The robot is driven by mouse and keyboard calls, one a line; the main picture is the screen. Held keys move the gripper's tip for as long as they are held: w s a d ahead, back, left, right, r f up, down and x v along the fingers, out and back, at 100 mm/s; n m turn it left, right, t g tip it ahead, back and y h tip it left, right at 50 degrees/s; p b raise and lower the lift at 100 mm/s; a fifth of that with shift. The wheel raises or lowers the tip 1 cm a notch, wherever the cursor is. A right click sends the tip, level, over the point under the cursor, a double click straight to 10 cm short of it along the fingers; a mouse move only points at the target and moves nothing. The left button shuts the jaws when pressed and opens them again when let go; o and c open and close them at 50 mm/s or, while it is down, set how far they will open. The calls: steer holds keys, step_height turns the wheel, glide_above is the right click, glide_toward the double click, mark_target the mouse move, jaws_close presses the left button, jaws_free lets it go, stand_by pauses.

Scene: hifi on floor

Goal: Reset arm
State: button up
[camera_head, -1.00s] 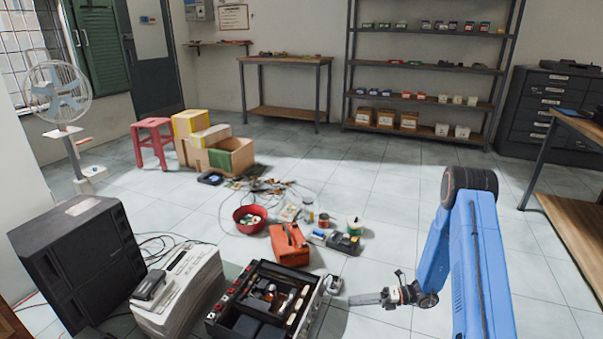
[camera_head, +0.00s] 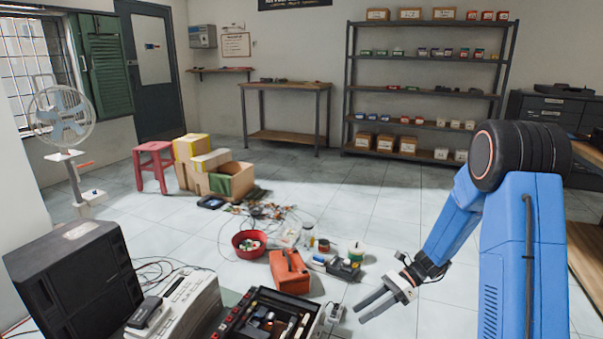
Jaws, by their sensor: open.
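My blue arm stands at the right of the head view, bent at its black elbow joint. Its forearm slopes down to the left. My gripper (camera_head: 373,303) hangs over the tiled floor, right of the open hifi unit, with its two grey fingers apart and nothing between them. The hifi unit (camera_head: 312,326) is an open case with parts inside, cut by the bottom edge of the picture.
An orange toolbox (camera_head: 289,272), a red bowl (camera_head: 249,245) and a grey device (camera_head: 343,269) lie beyond my gripper. A black speaker (camera_head: 72,280) and a white machine (camera_head: 186,303) stand left. A shelf rack (camera_head: 430,92) stands behind. Floor (camera_head: 390,215) is clear mid-right.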

steer(key=s+d+r+n+t+h, duration=0.3)
steer(key=s+r+n, duration=0.3)
steer(key=s, duration=0.3)
steer(key=s+d+r+n+t+h, duration=0.2)
steer(key=s+d+r+n+h, duration=0.1)
steer(key=s+r+n, duration=0.4)
steer(key=s+d+r+n+t+h, duration=0.3)
steer(key=s+d+r+n+h, duration=0.1)
steer(key=s+r, duration=0.5)
steer(key=shift+s+n+t+h, duration=0.3)
steer(key=shift+s+n+h, duration=0.55)
steer(key=shift+n, duration=0.45)
stand_by(0.9)
